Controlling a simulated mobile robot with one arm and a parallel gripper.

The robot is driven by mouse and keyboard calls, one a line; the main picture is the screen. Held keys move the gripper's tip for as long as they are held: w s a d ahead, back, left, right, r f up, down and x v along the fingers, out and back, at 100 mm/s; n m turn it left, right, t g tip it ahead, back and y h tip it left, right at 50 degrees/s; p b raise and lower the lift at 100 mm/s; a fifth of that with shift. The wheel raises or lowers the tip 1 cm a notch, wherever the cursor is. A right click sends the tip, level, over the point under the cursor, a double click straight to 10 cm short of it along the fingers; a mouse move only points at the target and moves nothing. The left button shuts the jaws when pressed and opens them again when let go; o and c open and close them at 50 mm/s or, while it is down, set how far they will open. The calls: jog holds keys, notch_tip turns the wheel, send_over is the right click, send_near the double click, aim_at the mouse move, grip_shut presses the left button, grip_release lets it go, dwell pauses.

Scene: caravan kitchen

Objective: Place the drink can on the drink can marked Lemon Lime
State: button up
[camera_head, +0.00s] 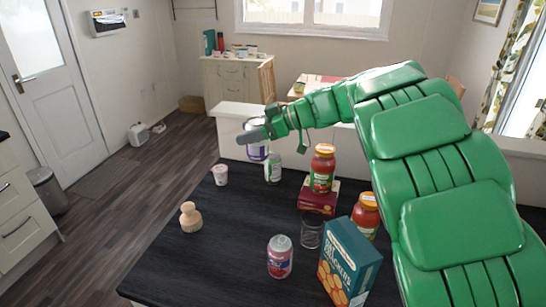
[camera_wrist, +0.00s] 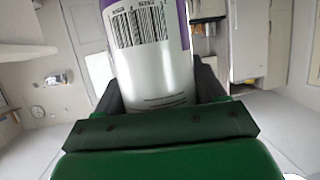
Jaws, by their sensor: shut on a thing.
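My gripper (camera_head: 253,133) is shut on a purple and white drink can (camera_head: 256,151), held upright above the far edge of the dark table. In the wrist view the same can (camera_wrist: 150,65) shows a barcode and a bare silver-white lower part between the fingers. A pale green and silver drink can (camera_head: 273,169) stands on the table, just right of and lower than the held can in the head view. Its lettering is too small to read. A pink and blue drink can (camera_head: 280,259) stands nearer the front.
A white and pink cup (camera_head: 220,175) and a wooden brush (camera_head: 190,217) stand to the left. A sauce jar (camera_head: 322,169) stands on a dark red box (camera_head: 318,197). A glass (camera_head: 311,231), another jar (camera_head: 366,215) and a teal box (camera_head: 347,263) crowd the right.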

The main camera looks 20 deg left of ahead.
jog(key=w+d+r, duration=0.3)
jog(key=w+d, duration=0.2)
jog(key=shift+m+t, duration=0.4)
jog(key=shift+t, duration=0.1)
jog(key=shift+w+a+f, duration=0.95)
jog(key=shift+w+f, duration=1.15)
jog(key=shift+f, duration=0.1)
jog(key=shift+w+a+f, duration=0.95)
jog(key=shift+w+f, duration=1.2)
jog(key=shift+w+a+f, duration=0.95)
jog(key=shift+w+f, duration=1.15)
jog(key=shift+f, duration=0.1)
jog(key=shift+f, duration=0.15)
jog(key=o, duration=1.3)
jog(key=shift+d+r, duration=0.15)
jog(key=shift+r, duration=0.05)
jog(key=v, duration=1.1)
jog(key=shift+d, duration=0.4)
